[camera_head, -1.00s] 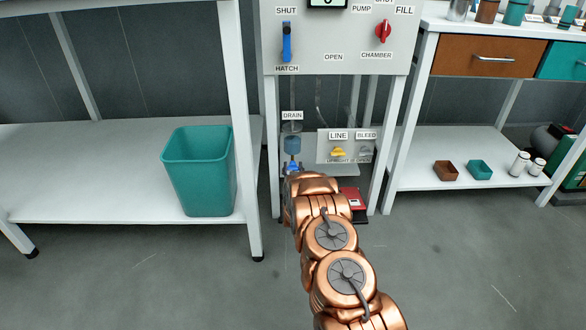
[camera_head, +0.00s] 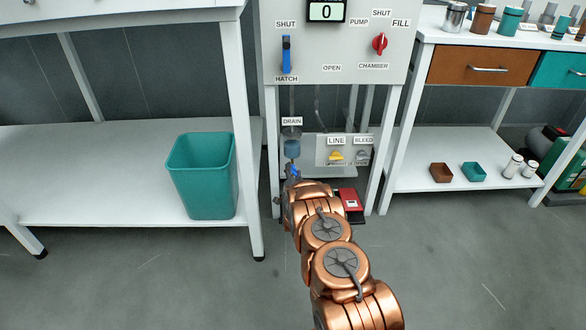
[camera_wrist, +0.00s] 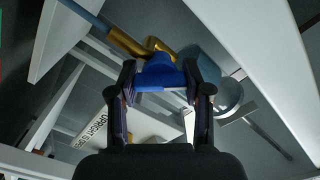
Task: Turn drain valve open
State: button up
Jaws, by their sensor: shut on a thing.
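The drain valve has a blue handle (camera_wrist: 160,74), which sits between the two fingertips of my gripper (camera_wrist: 159,84) in the wrist view. My gripper is shut on this handle. Brass pipe parts (camera_wrist: 128,41) of the valve show just behind it. In the head view the blue handle (camera_head: 294,171) shows small at the end of my copper arm, below the DRAIN label (camera_head: 292,121) and a blue-grey cylinder (camera_head: 292,148). My arm hides most of the gripper and the lower part of the valve there.
A panel with LINE and BLEED valves (camera_head: 337,156) stands just right of the drain. A red box (camera_head: 349,199) lies below it. A teal bin (camera_head: 203,178) stands on the left shelf. White frame legs (camera_head: 273,150) stand close on both sides.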

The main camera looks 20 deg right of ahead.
jog(key=shift+r+m+p, duration=0.25)
jog(key=shift+m+p, duration=0.35)
jog(key=shift+m, duration=0.3)
jog(key=shift+d+f+m+p, duration=0.1)
jog(key=shift+f+m+p, duration=0.05)
jog(key=shift+m+p, duration=1.35)
jog(key=shift+m, duration=0.3)
jog(key=shift+m+p, duration=0.6)
jog(key=shift+m, duration=0.1)
jog(key=shift+m+p, duration=0.5)
jog(key=shift+f+m+p, duration=0.2)
jog(key=shift+m+p, duration=0.15)
jog(key=shift+m, duration=0.05)
